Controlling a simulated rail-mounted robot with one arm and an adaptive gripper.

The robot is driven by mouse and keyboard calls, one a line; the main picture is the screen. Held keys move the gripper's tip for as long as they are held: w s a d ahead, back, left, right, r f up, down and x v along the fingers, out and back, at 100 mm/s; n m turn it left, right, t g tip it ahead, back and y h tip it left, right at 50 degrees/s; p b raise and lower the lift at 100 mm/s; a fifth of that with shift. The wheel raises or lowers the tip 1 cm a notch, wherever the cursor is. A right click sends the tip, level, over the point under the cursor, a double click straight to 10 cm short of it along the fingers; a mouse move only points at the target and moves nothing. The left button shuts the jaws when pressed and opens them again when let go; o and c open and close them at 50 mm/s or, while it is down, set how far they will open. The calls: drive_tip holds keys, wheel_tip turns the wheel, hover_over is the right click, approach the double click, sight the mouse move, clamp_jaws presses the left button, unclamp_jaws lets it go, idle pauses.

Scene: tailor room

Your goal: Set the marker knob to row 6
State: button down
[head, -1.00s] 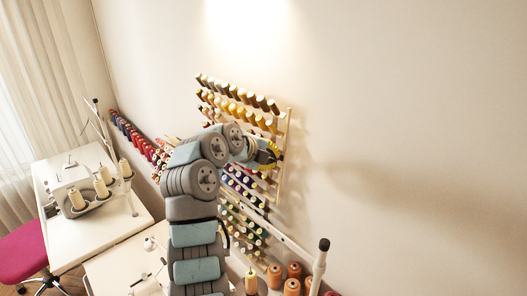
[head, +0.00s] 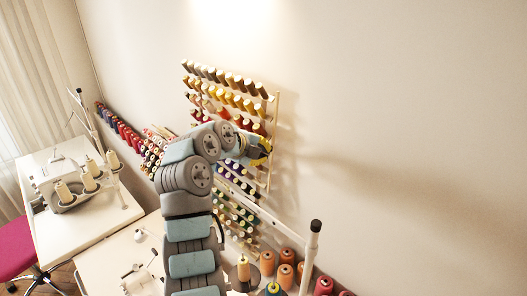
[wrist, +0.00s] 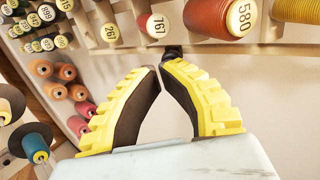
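The thread rack (head: 274,125) hangs on the wall with rows of coloured spools. My gripper (head: 268,147) is at its right edge in the head view, around mid-height. In the wrist view its two yellow-backed fingers (wrist: 161,67) lean together, with tips almost meeting and no object visible between them. A small dark piece (wrist: 172,51) shows just beyond the tips, under the row of numbered spools; it may be the marker knob, but I cannot tell. Whether the tips touch it is unclear. In the head view my arm and gripper hide part of the rack, and no knob is discernible.
Orange cones (head: 287,257) and a black-topped pale pole (head: 314,240) stand below the rack. A sewing machine table (head: 95,225) is at left. The wall at right is clear.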

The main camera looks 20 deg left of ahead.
drive_tip(key=f+b, duration=0.1)
drive_tip(key=f, duration=0.1)
drive_tip(key=f+b, duration=0.1)
drive_tip(key=f, duration=0.1)
drive_tip(key=f+b, duration=0.2)
drive_tip(key=shift+s+a, duration=0.15)
drive_tip(key=shift+s, duration=0.15)
